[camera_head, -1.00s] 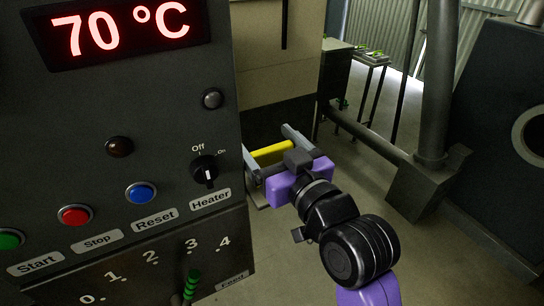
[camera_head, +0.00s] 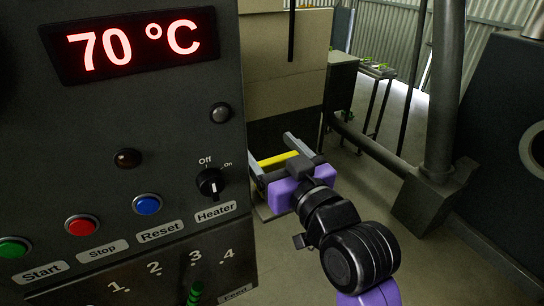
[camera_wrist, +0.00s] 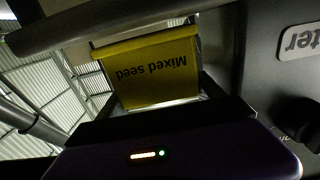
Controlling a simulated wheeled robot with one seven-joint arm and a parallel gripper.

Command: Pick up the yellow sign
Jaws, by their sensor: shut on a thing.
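The yellow sign (camera_wrist: 152,68) shows large in the wrist view, with the words "Mixed seed" upside down on its face. In the head view only a thin yellow strip of the sign (camera_head: 279,159) shows, between the fingers of my gripper (camera_head: 276,156). My gripper is shut on the sign. It is to the right of the control panel, near the heater knob. The lower part of the sign is hidden by my gripper in the head view.
The dark control panel (camera_head: 90,190) with buttons, a heater knob (camera_head: 210,184) and a 70 °C display (camera_head: 130,42) stands close on the left. A pipe (camera_head: 443,80) and dark machinery (camera_head: 510,170) stand on the right. Bare floor (camera_head: 350,185) lies between.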

